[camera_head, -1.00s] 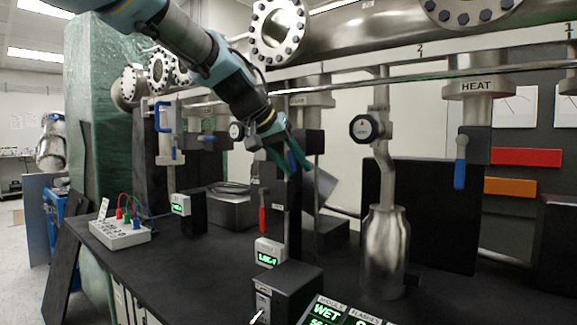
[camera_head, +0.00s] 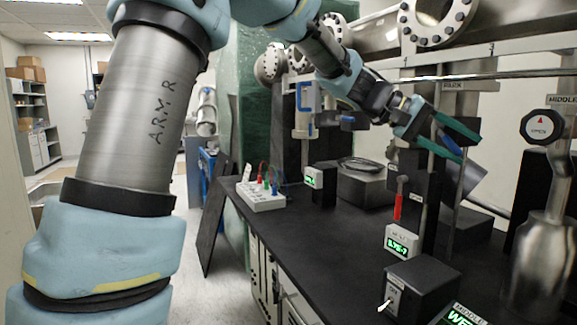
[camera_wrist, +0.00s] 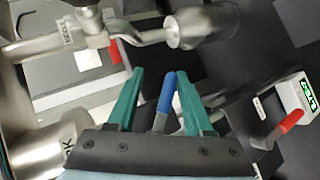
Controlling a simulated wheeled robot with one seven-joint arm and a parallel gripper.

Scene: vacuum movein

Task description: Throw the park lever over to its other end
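A blue-handled lever (camera_wrist: 166,92) shows in the wrist view beside a metal fitting whose label, partly cut off, ends in "RK" (camera_wrist: 69,140). My gripper (camera_wrist: 161,73) is open, with its two green fingers on either side of the blue handle and visible gaps between. A small label plate (camera_head: 452,86) above is too blurred to read surely.
A red-handled lever (camera_head: 398,203) stands below my gripper, above a small display (camera_head: 402,242). A black box with a toggle (camera_head: 423,285) sits at the bench front. A metal flask (camera_head: 540,262) stands at right. The bench middle (camera_head: 325,240) is clear.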

